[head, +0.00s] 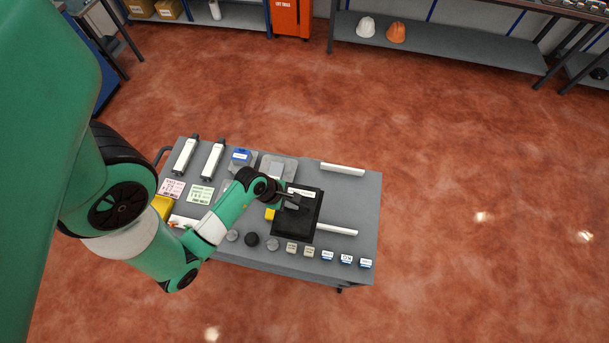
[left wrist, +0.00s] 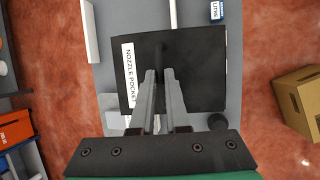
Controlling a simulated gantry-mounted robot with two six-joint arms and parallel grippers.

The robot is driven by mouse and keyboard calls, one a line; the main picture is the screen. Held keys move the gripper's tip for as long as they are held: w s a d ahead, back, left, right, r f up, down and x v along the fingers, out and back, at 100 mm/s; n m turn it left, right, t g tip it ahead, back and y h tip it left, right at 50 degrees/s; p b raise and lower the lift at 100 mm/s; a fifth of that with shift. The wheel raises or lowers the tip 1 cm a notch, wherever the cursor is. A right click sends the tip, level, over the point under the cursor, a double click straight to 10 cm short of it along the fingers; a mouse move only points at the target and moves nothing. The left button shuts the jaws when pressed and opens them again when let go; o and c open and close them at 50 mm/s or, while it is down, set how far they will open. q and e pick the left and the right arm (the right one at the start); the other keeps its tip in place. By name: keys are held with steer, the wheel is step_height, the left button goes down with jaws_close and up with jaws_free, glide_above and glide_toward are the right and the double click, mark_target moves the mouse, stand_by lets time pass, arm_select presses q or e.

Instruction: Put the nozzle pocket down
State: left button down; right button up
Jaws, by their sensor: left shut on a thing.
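The nozzle pocket (head: 308,222) is a flat black slab with a white label strip. In the left wrist view the nozzle pocket (left wrist: 200,60) fills the middle, and its label reads "NOZZLE POCKET". My left gripper (head: 292,204) is over the pocket. In the left wrist view its fingers (left wrist: 160,76) are closed on a thin black upright part at the slab's middle. The slab is over the right half of the grey cart top (head: 357,205) and covers part of a white bar (head: 338,230). I cannot tell whether it touches the surface. My right gripper is not in view.
Several small labelled blocks (head: 346,259) line the cart's front edge, with round knobs (head: 251,239) to their left. Another white bar (head: 342,169) lies at the back right. Printed cards (head: 200,194) and white-black cylinders (head: 213,160) are at left. The cart's right strip is clear.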

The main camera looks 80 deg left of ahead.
mark_target(306, 191)
arm_select(q)
steer(key=shift+w+a+f+b, duration=0.35)
steer(key=shift+a+f+b, duration=0.1)
steer(key=shift+f+b, duration=0.15)
steer(key=shift+w+a+f+b, duration=0.3)
steer(key=shift+a+f+b, duration=0.15)
steer(key=shift+f+b, duration=0.1)
steer(key=w+a, duration=0.1)
steer(key=a, duration=0.1)
steer(key=w+a, duration=0.1)
steer(key=shift+w+a+f, duration=0.3)
steer(key=shift+f, duration=0.05)
steer(key=w+a+f+b, duration=0.1)
steer(key=a+f, duration=0.1)
steer(key=f, duration=0.2)
steer(key=w+a+f+b, duration=0.2)
steer(key=f, duration=0.3)
steer(key=shift+w+a+f, duration=0.2)
steer(key=shift+w+a, duration=0.1)
steer(key=shift+a, duration=0.1)
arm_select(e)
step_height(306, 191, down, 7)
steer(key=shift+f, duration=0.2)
arm_select(q)
steer(key=shift+f, duration=0.1)
steer(key=c, duration=0.9)
jaws_free()
